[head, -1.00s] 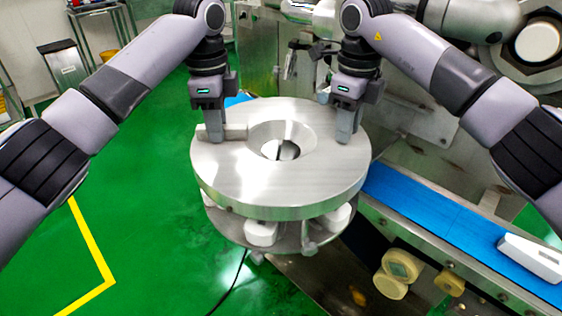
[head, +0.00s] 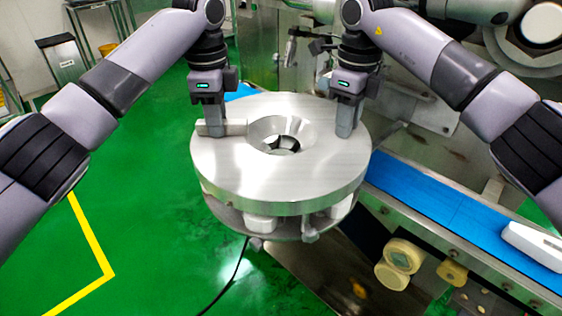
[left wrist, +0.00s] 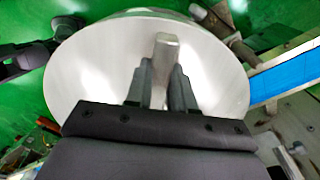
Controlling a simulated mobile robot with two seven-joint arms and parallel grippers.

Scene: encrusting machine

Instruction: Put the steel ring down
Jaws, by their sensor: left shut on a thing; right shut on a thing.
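The steel ring (head: 250,180) is a wide, thick, shiny disc with a funnel-shaped hole in its middle. It lies about level just over the round machine base (head: 228,218); I cannot tell whether they touch. My left gripper (head: 212,130) is shut on a bar handle (head: 236,127) on the ring's left side. In the left wrist view, the left fingers (left wrist: 160,85) grip that bar, with the ring's pale top (left wrist: 90,65) beneath. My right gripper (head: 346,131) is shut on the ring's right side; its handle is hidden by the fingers.
White blocks (head: 262,222) show between ring and base. A blue conveyor belt (head: 430,205) runs down to the right, with a white object (head: 535,243) on it. Machine housing stands behind.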

